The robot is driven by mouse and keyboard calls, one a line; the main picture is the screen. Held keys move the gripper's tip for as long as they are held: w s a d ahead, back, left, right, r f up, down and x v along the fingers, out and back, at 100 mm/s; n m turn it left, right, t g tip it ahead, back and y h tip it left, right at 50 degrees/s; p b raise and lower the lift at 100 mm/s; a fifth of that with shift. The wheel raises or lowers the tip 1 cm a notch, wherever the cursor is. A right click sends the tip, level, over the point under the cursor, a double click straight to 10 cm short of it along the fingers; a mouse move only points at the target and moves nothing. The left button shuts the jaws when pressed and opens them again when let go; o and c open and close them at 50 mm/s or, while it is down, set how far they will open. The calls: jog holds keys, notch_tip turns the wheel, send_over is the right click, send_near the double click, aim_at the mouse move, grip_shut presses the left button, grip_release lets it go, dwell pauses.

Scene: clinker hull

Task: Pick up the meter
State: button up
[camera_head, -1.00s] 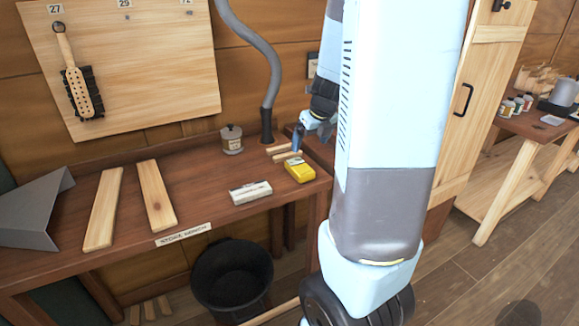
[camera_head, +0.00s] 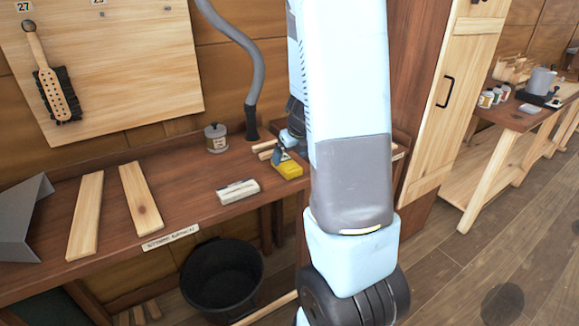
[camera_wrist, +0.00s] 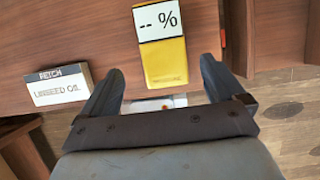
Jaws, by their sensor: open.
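The meter (camera_head: 289,171) is a yellow block lying on the dark red-brown workbench (camera_head: 190,205), near its right end. In the wrist view the meter (camera_wrist: 165,62) shows a white display reading "-- %" at its far end. My gripper (camera_head: 279,154) is just above and beside the meter in the head view. In the wrist view my gripper (camera_wrist: 160,70) is open and empty, with one dark finger on each side of the meter's near part. Neither finger visibly touches it. The exact height gap is unclear.
A block labelled "FETCH LINSEED OIL" (camera_wrist: 58,85) lies left of the meter. Short wooden sticks (camera_head: 264,148), a lidded tin (camera_head: 216,138) and a grey hose (camera_head: 252,90) are behind. Two planks (camera_head: 140,198) lie further left. A black bucket (camera_head: 222,283) stands below the bench.

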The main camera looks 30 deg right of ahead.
aim_at(289, 164)
jog(key=x, duration=0.3)
jog(key=shift+d+f, duration=0.3)
jog(key=shift+d, duration=0.05)
jog(key=shift+w+f, duration=0.25)
jog(key=shift+f, duration=0.4)
jog(key=shift+c, duration=0.3)
jog(key=c, duration=1.1)
jog(key=shift+r, duration=0.1)
